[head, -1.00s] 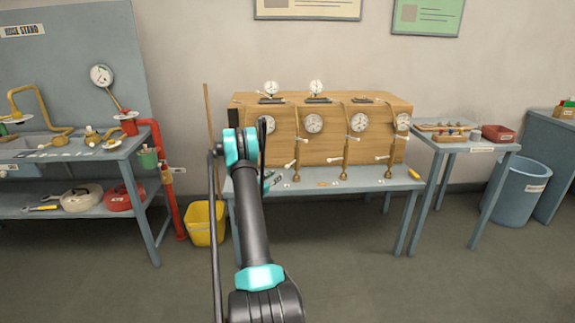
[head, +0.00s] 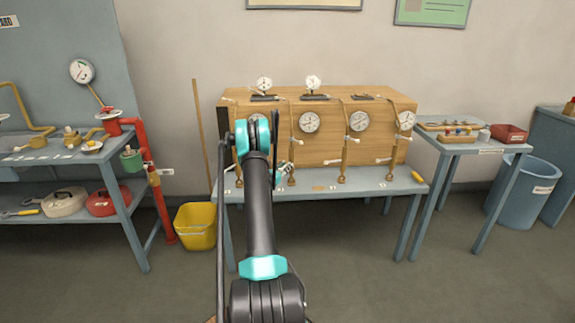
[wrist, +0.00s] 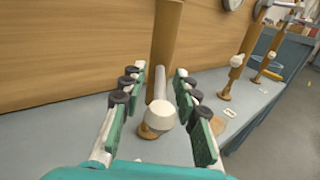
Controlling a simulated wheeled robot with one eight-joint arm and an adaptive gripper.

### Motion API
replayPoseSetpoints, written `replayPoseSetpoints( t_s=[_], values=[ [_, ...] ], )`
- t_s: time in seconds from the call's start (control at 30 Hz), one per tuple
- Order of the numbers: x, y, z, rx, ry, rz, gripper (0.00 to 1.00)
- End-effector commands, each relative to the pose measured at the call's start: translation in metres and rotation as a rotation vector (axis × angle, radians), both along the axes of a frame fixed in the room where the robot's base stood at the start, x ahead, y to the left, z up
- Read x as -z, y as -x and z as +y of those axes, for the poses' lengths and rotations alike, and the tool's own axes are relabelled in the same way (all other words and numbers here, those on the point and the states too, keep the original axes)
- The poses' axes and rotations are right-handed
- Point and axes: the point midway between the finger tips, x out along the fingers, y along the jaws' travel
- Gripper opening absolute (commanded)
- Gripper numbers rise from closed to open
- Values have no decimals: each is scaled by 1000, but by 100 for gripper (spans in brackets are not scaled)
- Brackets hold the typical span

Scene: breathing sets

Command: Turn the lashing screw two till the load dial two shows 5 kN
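A wooden crate (head: 320,150) on the bench carries a row of round dials. The second dial from the left (head: 309,122) is clear, but its reading and labels are too small to tell. Upright brass lashing screws with pale cross bars stand before the crate. The second screw from the left (head: 292,152) is close to my gripper (head: 282,172), which is partly hidden behind my arm. In the wrist view my gripper (wrist: 161,105) is open, with a finger on either side of a white bar end (wrist: 161,114). I see gaps on both sides; the bar's screw (wrist: 166,45) rises behind it.
More lashing screws (head: 343,155) stand to the right along the bench (head: 375,183). A yellow bucket (head: 196,228) and a broom handle are on the left. A side table (head: 470,146) with small parts stands on the right. The floor in front is clear.

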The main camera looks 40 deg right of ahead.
Motion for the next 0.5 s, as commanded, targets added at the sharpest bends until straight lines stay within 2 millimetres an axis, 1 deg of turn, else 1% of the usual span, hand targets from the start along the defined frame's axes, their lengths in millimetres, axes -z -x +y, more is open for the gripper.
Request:
replayPoseSetpoints(
  t_s=[0.27, 0.37, 0.5],
  values=[
    [0, 0, -1, -1, 0, 0, 31],
    [0, 0, -1, -1, 0, 0, 20],
    [0, 0, -1, -1, 0, 0, 2]
  ],
)
